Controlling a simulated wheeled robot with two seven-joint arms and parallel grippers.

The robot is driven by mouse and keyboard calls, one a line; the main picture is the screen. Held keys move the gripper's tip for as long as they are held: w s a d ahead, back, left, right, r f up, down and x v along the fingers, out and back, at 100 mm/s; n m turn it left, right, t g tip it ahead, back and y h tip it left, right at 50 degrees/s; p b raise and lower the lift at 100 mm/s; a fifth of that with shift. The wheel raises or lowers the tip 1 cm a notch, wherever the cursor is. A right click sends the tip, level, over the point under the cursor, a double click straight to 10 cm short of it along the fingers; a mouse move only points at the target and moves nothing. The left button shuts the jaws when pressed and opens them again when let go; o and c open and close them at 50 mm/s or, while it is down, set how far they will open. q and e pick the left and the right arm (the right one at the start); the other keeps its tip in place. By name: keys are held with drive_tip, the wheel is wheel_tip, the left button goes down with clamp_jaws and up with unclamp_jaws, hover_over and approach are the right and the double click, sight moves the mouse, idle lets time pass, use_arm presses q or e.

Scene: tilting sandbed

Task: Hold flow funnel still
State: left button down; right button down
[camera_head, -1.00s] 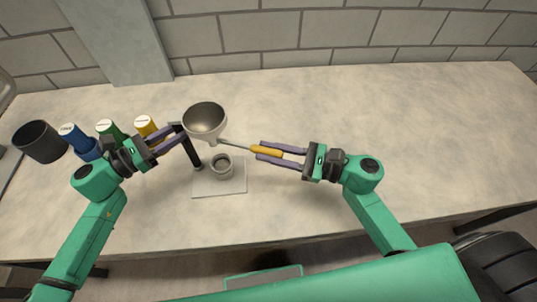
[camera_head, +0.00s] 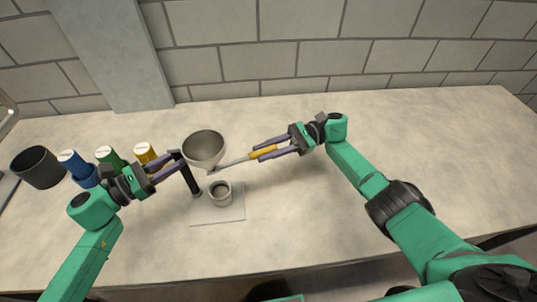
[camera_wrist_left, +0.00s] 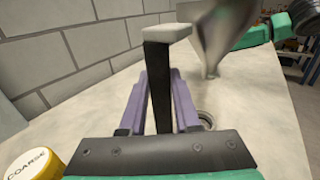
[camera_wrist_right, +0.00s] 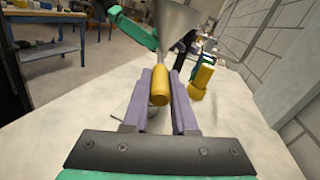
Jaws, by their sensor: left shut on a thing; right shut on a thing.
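The grey metal funnel (camera_head: 203,148) is held up above a small cup (camera_head: 220,193) on a pale square plate (camera_head: 217,215). It looks upright. A black stand post (camera_head: 190,180) rises beside the cup. My left gripper (camera_head: 180,160) is shut on the stand's black bar (camera_wrist_left: 158,85), left of the funnel. My right gripper (camera_head: 262,152) is shut on the yellow handle (camera_wrist_right: 159,85) of a tool whose grey shaft (camera_head: 235,162) reaches left to the funnel's spout. Whether the shaft touches the spout cannot be told. The funnel looks blurred in the left wrist view (camera_wrist_left: 222,30).
Blue (camera_head: 75,165), green (camera_head: 108,158) and yellow (camera_head: 146,155) containers with white tops stand behind my left gripper. A dark pot (camera_head: 38,167) stands at far left. A block wall (camera_head: 300,45) runs behind. The table's right side is clear.

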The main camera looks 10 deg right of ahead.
drive_tip(key=shift+w+a+f+g, duration=0.1)
drive_tip(key=shift+a+g, duration=0.1)
drive_tip(key=shift+g, duration=0.3)
drive_tip(key=c, duration=0.7)
unclamp_jaws()
drive_tip(key=shift+d, duration=0.1)
drive_tip(key=shift+r, duration=0.45)
wheel_tip(320, 180, up, 9)
drive_tip(key=shift+r, duration=0.15)
